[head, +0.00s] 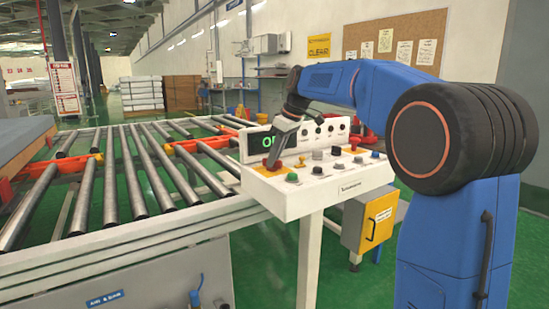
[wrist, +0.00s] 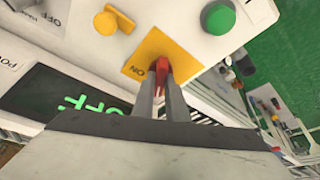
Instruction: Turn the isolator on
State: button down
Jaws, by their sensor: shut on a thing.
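The isolator is a red rotary handle (wrist: 161,67) on a yellow plate (wrist: 158,40) marked ON in the wrist view. My gripper (wrist: 161,82) is shut on the red handle, with one finger on either side of it. In the head view my gripper (head: 273,162) reaches down to the left end of the sloped white control console (head: 325,192) and largely covers the handle. A dark display (wrist: 50,95) beside the plate shows green letters that read OFF upside down in the wrist view. In the head view my arm hides part of this display (head: 254,143).
A green button (wrist: 219,17) and an orange-yellow knob (wrist: 107,20) sit near the plate. More buttons and knobs line the console to the right. A roller conveyor (head: 130,185) lies to the left. A yellow-fronted box (head: 377,222) hangs below the console.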

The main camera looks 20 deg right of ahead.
jog(key=m, duration=0.2)
jog(key=m+t+h, duration=0.1)
jog(key=m, duration=0.1)
jog(key=m+h, duration=0.1)
jog(key=m, duration=0.2)
jog(key=shift+s+a, duration=0.1)
jog(key=shift+a, duration=0.2)
jog(key=m+h, duration=0.2)
jog(key=m, duration=0.1)
jog(key=shift+a+m+t, duration=0.1)
jog(key=shift+m+t, duration=0.2)
jog(key=shift+m, duration=0.1)
jog(key=shift+a+m+h, duration=0.1)
jog(key=shift+m+h, duration=0.6)
jog(key=shift+m, duration=1.4)
jog(key=c, duration=1.8)
grip_release()
jog(key=shift+o, duration=0.2)
jog(key=w+v, duration=0.1)
jog(key=v, duration=1.6)
jog(key=shift+r+g, duration=0.35)
jog(key=shift+g, duration=0.05)
